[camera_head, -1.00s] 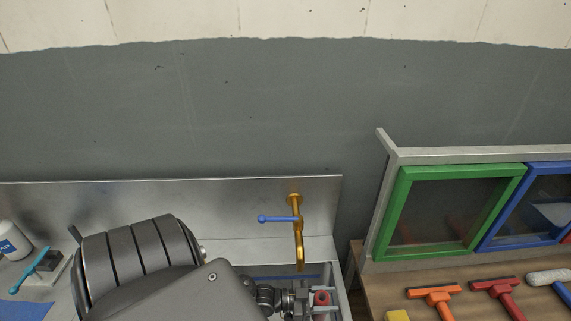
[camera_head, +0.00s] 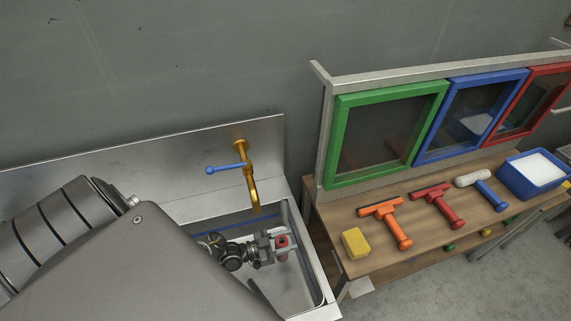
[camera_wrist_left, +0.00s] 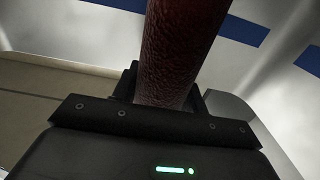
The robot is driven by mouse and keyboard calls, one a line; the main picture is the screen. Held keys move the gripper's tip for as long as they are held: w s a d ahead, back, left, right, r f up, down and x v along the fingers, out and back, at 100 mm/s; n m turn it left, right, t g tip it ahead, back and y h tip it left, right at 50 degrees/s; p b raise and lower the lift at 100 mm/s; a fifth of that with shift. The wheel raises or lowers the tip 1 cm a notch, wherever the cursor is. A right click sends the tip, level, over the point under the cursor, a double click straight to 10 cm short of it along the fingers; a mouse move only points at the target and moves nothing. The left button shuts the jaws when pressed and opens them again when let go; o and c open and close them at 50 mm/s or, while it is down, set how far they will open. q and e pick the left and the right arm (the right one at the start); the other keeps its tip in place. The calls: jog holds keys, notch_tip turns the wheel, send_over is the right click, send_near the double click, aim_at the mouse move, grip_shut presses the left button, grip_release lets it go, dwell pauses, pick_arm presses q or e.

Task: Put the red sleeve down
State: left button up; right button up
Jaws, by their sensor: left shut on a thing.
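My left gripper (camera_head: 282,246) is in or over the sink basin, to the lower right of the brass tap in the head view. It is shut on the red sleeve (camera_head: 282,241), which shows as a small red ring-like end between the fingers. In the left wrist view the sleeve (camera_wrist_left: 181,50) is a dark red, rough-textured cylinder rising from between the jaws. I cannot tell whether the sleeve touches the basin. My right gripper is not in view.
The brass tap (camera_head: 252,185) with a blue lever stands over the steel sink (camera_head: 305,212). To the right, a wooden bench (camera_head: 345,220) carries a yellow sponge (camera_head: 355,243), an orange squeegee (camera_head: 388,221), a red squeegee (camera_head: 440,203) and a blue tub (camera_head: 530,181). Framed panes stand behind.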

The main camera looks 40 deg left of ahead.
pick_arm(q)
notch_tip(320, 180, down, 4)
jog(key=shift+r+b, duration=0.25)
jog(key=shift+b, duration=1)
jog(key=shift+f, duration=0.3)
jog(key=shift+f+b, duration=0.15)
jog(key=shift+b, duration=0.2)
jog(key=o, duration=1.2)
jog(key=shift+o, duration=0.2)
